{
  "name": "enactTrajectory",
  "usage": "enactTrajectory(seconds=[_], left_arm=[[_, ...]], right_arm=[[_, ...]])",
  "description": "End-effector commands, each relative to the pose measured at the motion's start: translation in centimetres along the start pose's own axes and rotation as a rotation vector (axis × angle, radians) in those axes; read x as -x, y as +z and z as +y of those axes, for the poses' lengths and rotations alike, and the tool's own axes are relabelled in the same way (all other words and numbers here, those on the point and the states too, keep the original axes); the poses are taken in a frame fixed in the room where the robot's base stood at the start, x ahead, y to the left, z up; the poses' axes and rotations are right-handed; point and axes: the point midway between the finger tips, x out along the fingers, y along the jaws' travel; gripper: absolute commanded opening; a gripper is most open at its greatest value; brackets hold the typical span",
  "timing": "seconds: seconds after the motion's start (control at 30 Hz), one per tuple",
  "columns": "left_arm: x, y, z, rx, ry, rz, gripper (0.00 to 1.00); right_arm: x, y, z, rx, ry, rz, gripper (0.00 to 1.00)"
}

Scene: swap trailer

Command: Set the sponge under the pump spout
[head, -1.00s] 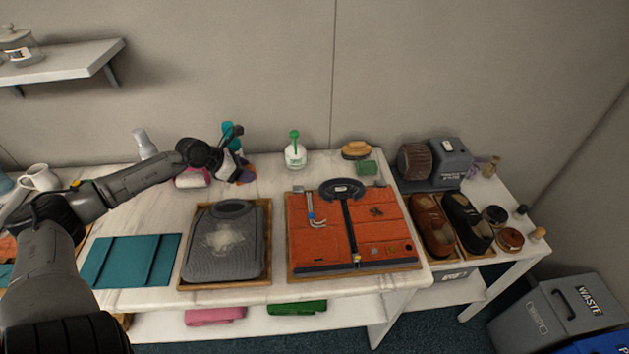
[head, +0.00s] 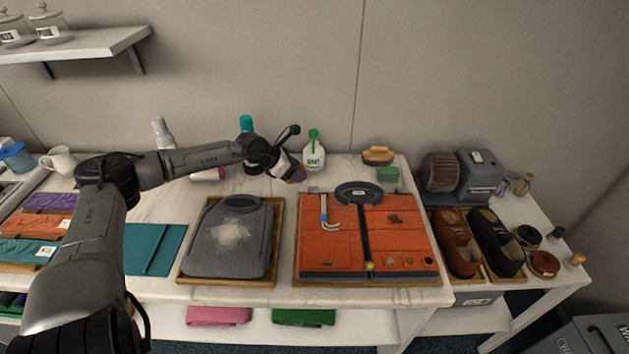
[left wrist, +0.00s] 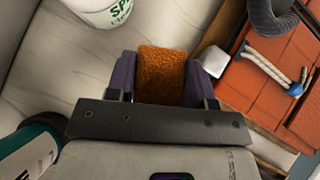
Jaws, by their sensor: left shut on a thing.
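My left gripper (head: 297,174) is shut on an orange sponge (left wrist: 161,74). In the left wrist view the sponge sits between the two purple fingertips (left wrist: 160,78). In the head view the fingers mostly hide it. The white pump bottle (head: 314,159) with a green pump top stands just beyond and to the right of the gripper. The lower part of a white labelled bottle (left wrist: 100,10) shows at the top left of the left wrist view; its spout is out of that frame. My right gripper is not in view.
A teal-capped bottle (head: 246,124) stands behind my left wrist. The orange toolboard (head: 330,250) and the tray with the grey mat (head: 212,258) lie in front. A brush (head: 378,155) and a green block (head: 387,174) sit to the right. Bare marble (head: 345,172) lies right of the bottle.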

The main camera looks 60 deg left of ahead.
Motion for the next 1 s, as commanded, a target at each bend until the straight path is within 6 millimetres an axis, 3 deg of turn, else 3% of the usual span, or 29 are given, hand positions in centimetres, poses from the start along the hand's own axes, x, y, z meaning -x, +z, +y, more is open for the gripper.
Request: enactTrajectory(seconds=[0.33, 0.77, 1.0], left_arm=[[-2.0, 0.9, -0.3, -0.004, -0.004, -0.003, 0.22], [-3.5, 1.2, -0.1, 0.000, -0.003, -0.001, 0.22], [-5.5, 1.8, -0.3, 0.001, -0.005, -0.001, 0.22]], right_arm=[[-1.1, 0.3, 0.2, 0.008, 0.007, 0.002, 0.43], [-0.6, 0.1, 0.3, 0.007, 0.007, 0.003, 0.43], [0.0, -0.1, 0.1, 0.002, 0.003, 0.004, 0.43]])
